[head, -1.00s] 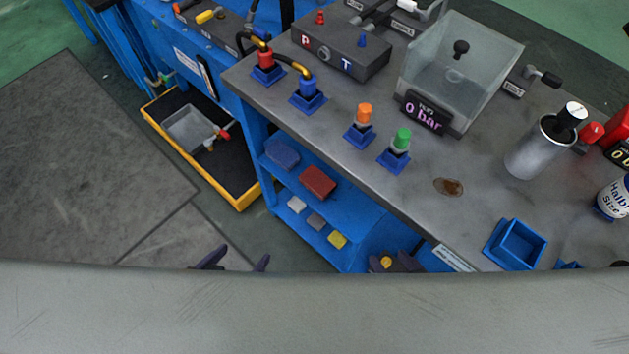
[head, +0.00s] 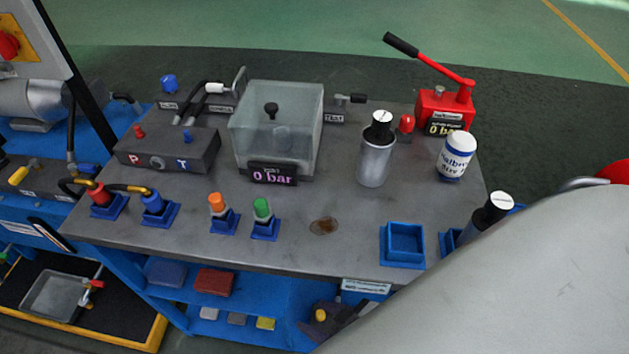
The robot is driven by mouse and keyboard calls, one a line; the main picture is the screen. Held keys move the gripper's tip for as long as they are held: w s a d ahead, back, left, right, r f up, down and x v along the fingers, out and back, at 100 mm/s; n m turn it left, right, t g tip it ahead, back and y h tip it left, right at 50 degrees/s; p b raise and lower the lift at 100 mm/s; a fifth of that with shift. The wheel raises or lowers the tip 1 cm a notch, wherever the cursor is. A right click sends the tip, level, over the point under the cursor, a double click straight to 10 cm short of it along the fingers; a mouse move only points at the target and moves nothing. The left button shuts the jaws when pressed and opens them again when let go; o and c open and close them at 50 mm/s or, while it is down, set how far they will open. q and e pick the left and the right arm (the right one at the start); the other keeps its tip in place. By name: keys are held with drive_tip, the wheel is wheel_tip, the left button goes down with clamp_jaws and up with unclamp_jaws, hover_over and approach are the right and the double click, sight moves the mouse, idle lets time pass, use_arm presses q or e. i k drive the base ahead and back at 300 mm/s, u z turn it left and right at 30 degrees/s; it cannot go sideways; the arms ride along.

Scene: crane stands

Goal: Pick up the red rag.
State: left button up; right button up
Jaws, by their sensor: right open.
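The red rag (head: 214,282) is a folded, dull red pad. It lies on the blue shelf under the grey bench top, right of a folded blue rag (head: 166,272). My right gripper (head: 342,320) shows only as dark parts at the bottom, by the right end of the shelf. It is open, well to the right of the rag and not touching it. My pale arm hides much of it. My left gripper is not in view.
The bench top's front edge (head: 250,264) overhangs the shelf. White, grey and yellow blocks (head: 265,323) lie below the rag. A yellow-edged black tray (head: 130,338) stands at lower left. An empty blue bin (head: 404,244) sits near the bench's front edge.

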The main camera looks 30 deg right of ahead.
sight(207, 280)
drive_tip(key=u, duration=1.9)
drive_tip(key=i, duration=1.75)
drive_tip(key=z, duration=2.85)
